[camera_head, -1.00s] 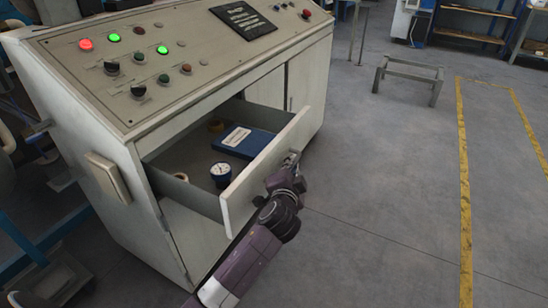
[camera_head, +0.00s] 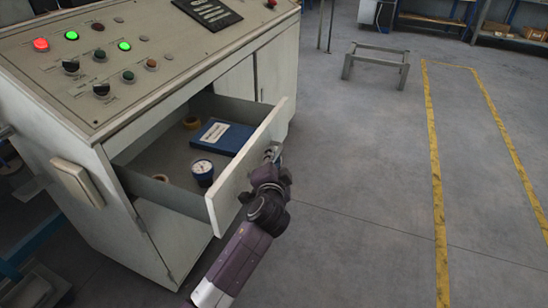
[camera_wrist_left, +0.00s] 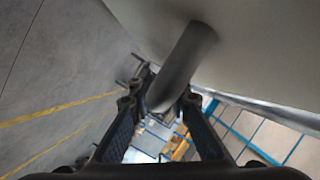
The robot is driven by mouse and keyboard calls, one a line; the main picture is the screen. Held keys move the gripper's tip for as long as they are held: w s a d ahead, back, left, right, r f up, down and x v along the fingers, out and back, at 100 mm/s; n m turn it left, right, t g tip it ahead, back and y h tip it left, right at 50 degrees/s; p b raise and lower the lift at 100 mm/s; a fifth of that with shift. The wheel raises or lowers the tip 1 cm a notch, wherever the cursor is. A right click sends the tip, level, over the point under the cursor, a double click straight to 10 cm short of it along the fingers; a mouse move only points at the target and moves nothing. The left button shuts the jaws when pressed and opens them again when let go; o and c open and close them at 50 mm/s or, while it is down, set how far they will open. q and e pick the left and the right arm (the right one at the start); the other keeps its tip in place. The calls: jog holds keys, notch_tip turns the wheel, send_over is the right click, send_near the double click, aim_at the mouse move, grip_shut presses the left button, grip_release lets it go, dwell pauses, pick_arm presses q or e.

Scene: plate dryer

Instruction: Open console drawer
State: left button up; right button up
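The grey-white console (camera_head: 122,190) stands at the left of the head view. Its drawer (camera_head: 250,165) is pulled well out, with its inside showing. In it lie a blue box with a white label (camera_head: 222,137), a round gauge (camera_head: 203,172) and tape rolls. My left gripper (camera_head: 270,157) is at the outer face of the drawer front. In the left wrist view, the drawer's bar handle (camera_wrist_left: 185,65) lies between the two fingers of the left gripper (camera_wrist_left: 160,100), which close in on it from both sides. My right gripper is not in view.
The sloped panel (camera_head: 120,55) with lit buttons and knobs tops the console. The grey floor to the right is clear, with yellow lines (camera_head: 436,180). A low metal frame (camera_head: 376,62) stands farther back, with shelves behind it.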

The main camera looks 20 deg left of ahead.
pick_arm(q)
jog(key=v, duration=1.2)
jog(key=shift+f, duration=0.1)
